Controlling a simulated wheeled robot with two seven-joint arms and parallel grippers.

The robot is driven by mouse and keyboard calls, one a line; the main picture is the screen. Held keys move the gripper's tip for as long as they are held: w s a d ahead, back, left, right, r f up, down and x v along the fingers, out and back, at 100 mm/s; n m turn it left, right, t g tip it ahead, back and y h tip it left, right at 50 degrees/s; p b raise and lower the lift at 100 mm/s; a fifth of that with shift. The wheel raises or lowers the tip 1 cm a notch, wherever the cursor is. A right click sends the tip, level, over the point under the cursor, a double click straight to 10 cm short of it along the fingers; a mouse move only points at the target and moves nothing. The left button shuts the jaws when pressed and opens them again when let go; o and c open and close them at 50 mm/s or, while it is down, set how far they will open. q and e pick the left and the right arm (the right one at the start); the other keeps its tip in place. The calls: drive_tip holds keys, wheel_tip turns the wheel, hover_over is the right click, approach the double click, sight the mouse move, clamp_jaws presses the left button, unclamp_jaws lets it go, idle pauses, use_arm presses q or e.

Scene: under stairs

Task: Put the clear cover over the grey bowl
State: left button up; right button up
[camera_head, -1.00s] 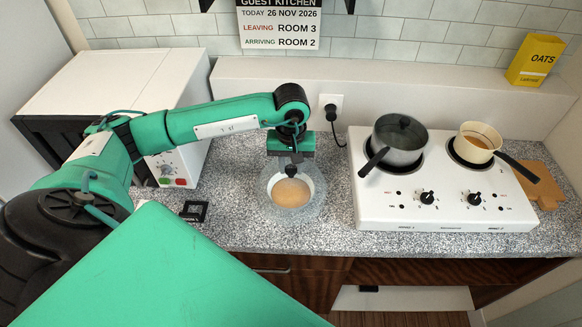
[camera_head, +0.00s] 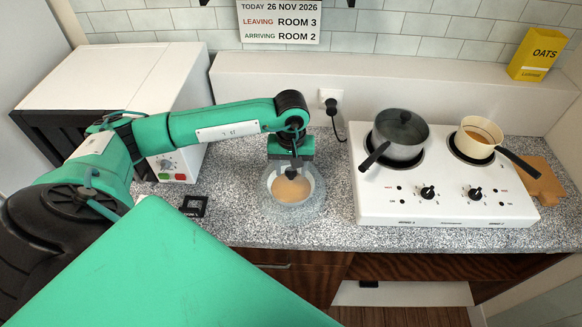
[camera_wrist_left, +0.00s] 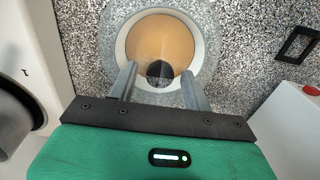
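The grey bowl (camera_head: 266,190) stands on the speckled worktop with orange-brown food in it; its pale rim rings the food in the left wrist view (camera_wrist_left: 121,48). The clear cover (camera_head: 318,208) shows as a faint see-through ring around and over the bowl. Its black knob (camera_head: 291,174) is above the food. I cannot tell whether the cover's rim touches the worktop. My left gripper (camera_head: 292,165) is straight above the knob, pointing down. In the left wrist view its fingers (camera_wrist_left: 159,72) stand on both sides of the knob (camera_wrist_left: 160,74), with gaps visible. My right gripper is out of view.
A white hob (camera_head: 440,205) with a lidded grey pot (camera_head: 400,140) and a cream pan (camera_head: 478,138) is to the right. A white appliance (camera_head: 130,75) is at the left. A black square frame (camera_head: 194,206) lies left of the bowl.

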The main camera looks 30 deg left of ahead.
use_arm(q)
drive_tip(key=shift+r, duration=0.1)
drive_tip(key=shift+r+p, duration=0.2)
drive_tip(key=shift+p, duration=0.2)
drive_tip(key=shift+r+p, duration=0.35)
drive_tip(key=shift+p, duration=0.1)
wheel_tip(320, 180, up, 2)
drive_tip(key=shift+r+b, duration=0.1)
drive_tip(key=shift+b, duration=1.05)
wheel_tip(320, 180, up, 10)
drive_tip(key=b, duration=0.3)
drive_tip(key=shift+f, duration=0.25)
drive_tip(key=shift+f, duration=0.1)
